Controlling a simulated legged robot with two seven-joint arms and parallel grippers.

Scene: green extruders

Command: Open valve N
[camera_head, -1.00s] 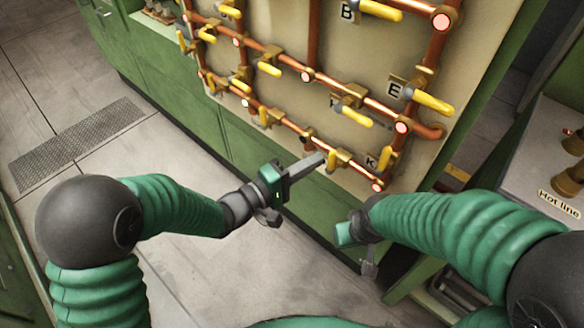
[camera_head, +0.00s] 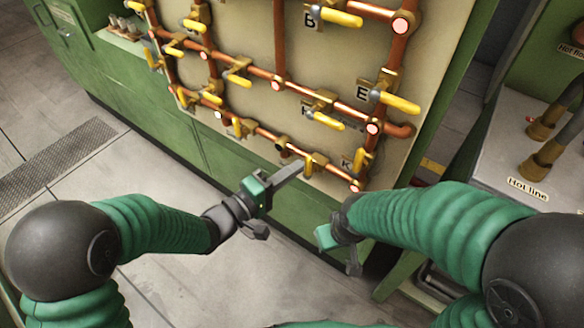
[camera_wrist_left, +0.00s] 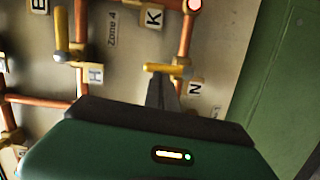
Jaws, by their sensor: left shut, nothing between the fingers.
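Valve N has a yellow lever (camera_wrist_left: 165,68) on a brass body, with its label N (camera_wrist_left: 195,87) beside it in the left wrist view. In the head view its yellow lever (camera_head: 309,165) is on the lowest copper pipe, and its label is hidden. My left gripper (camera_head: 298,167) is shut and empty, its tip right by this lever. In the left wrist view the narrow fingers (camera_wrist_left: 163,92) end just below the lever; I cannot tell whether they touch it. My right gripper (camera_head: 353,262) hangs below the panel, away from the valve, its fingers unclear.
Neighbouring valves K (camera_head: 360,160) and E (camera_head: 400,102) have yellow levers close by, along several others on the copper pipes. The green cabinet (camera_head: 215,160) runs below the panel. A grey bench with a "Hot line" label (camera_head: 527,188) is at right. Floor in front is free.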

